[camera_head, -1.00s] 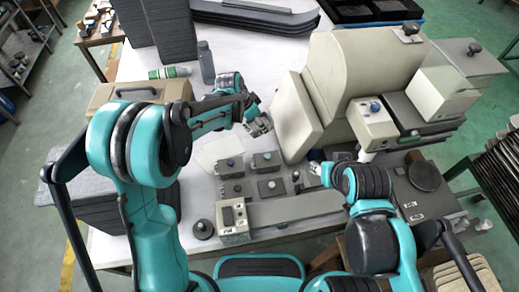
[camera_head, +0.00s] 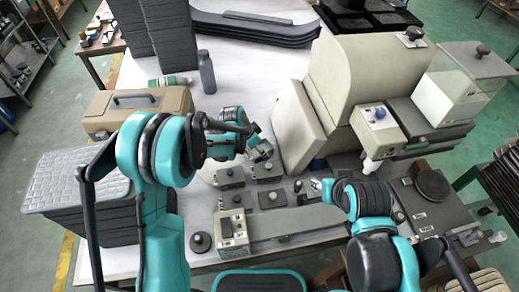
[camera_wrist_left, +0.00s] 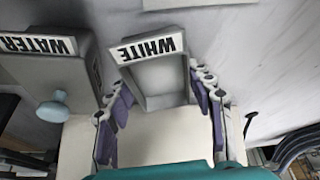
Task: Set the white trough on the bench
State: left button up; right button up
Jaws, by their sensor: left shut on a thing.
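The white trough (camera_wrist_left: 163,78) is a small pale grey open tray with a "WHITE" label, seen in the left wrist view between the two fingers of my left gripper (camera_wrist_left: 163,110). My left gripper is shut on it. In the head view my left gripper (camera_head: 262,152) is just behind the small knobbed boxes on the bench (camera_head: 165,262); the trough is too small and covered there to make out. I cannot tell whether it touches the bench. My right gripper (camera_head: 318,186) hangs over the bench at centre right; its fingers are too small to read.
A box labelled "WATER" with a pale blue knob (camera_wrist_left: 52,108) is close left of the trough. Several knobbed boxes (camera_head: 230,178) stand in front of my left gripper. A large beige machine (camera_head: 365,85) stands right, a beige case (camera_head: 135,108) and a tray stack (camera_head: 75,182) left.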

pick_arm(q)
jog(key=shift+f, duration=0.15)
jog(key=o, duration=1.4)
jog(key=shift+a+r, duration=0.1)
jog(key=shift+r, duration=0.4)
jog(key=s+a+r+n+t+y+p, duration=0.1)
jog(key=s+a+r+n, duration=0.1)
jog(key=s+a+r, duration=0.35)
jog(key=s+a+r+n+p, duration=0.1)
jog(key=s+a+r+p, duration=0.15)
jog(key=r, duration=0.55)
jog(key=s+a+r+n+t+y+p, duration=0.1)
jog(key=s+a+r+n, duration=0.2)
jog(key=r, duration=0.4)
jog(key=s+a+n+t+y, duration=0.1)
jog(key=s+a+n, duration=0.1)
jog(key=s, duration=0.4)
jog(key=s+a+r+n+t, duration=0.1)
jog(key=s+a+n, duration=0.2)
jog(key=s, duration=0.4)
jog(key=shift+s+a+t+y, duration=0.3)
jog(key=shift+a+y, duration=0.1)
jog(key=shift+a, duration=0.35)
